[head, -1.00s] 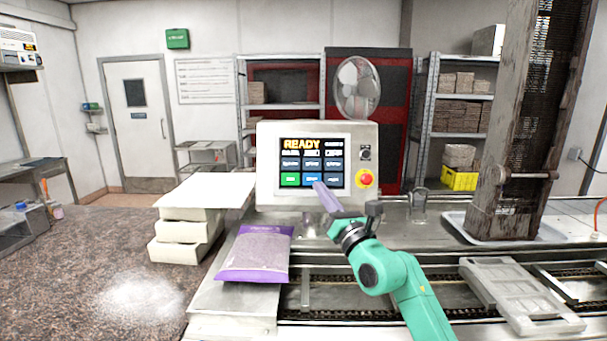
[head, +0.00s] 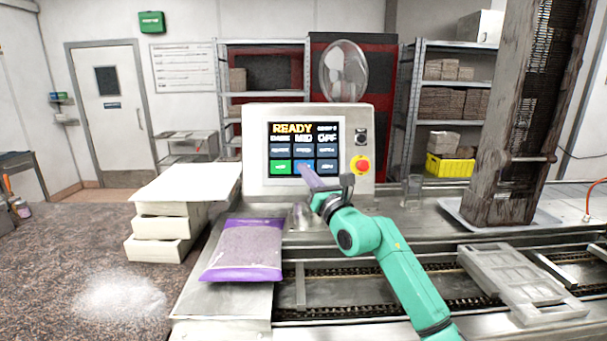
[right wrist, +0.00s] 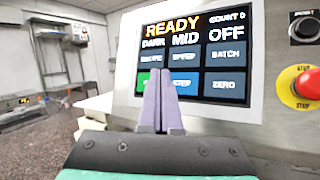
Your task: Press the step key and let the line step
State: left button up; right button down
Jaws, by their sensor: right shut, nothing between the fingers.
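The control panel (head: 252,180) stands behind the line. Its screen (head: 303,130) reads READY, and in the right wrist view the screen (right wrist: 160,45) also reads COUNT 0, DARK, MID and OFF. The blue step key (head: 296,165) is in the bottom row, between a green key (head: 281,167) and the ZERO key (head: 327,167). My right gripper (head: 304,170) is shut and empty, its purple fingers pointing at the step key and partly covering it. In the right wrist view the fingertips (right wrist: 160,76) overlap the bottom row. I cannot tell whether they touch the screen. My left gripper is not in view.
A red stop button (head: 360,165) and a dark knob (head: 361,136) sit right of the screen. A purple bag (head: 244,250) lies on the steel ledge. A grey mould (head: 515,285) rests on the chain line at right. White boxes (head: 160,248) stand at left.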

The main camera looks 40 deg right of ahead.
aim_at(299, 161)
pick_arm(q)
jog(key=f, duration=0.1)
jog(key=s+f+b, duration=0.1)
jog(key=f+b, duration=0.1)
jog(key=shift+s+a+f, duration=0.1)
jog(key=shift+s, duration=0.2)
pick_arm(e)
jog(key=w+d, duration=0.1)
jog(key=w+d+f, duration=0.1)
jog(key=w, duration=0.1)
jog(key=shift+d+f, duration=0.1)
jog(key=shift+d, duration=0.15)
jog(key=shift+s, duration=0.1)
dwell(0.9)
pick_arm(q)
jog(key=shift+b, duration=0.3)
pick_arm(e)
jog(key=shift+w+d+f+b, duration=0.15)
jog(key=shift+w+b, duration=0.05)
jog(key=shift+b, duration=0.2)
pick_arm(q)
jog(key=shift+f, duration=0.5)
pick_arm(e)
jog(key=shift+w+d, duration=0.1)
jog(key=shift+w, duration=0.05)
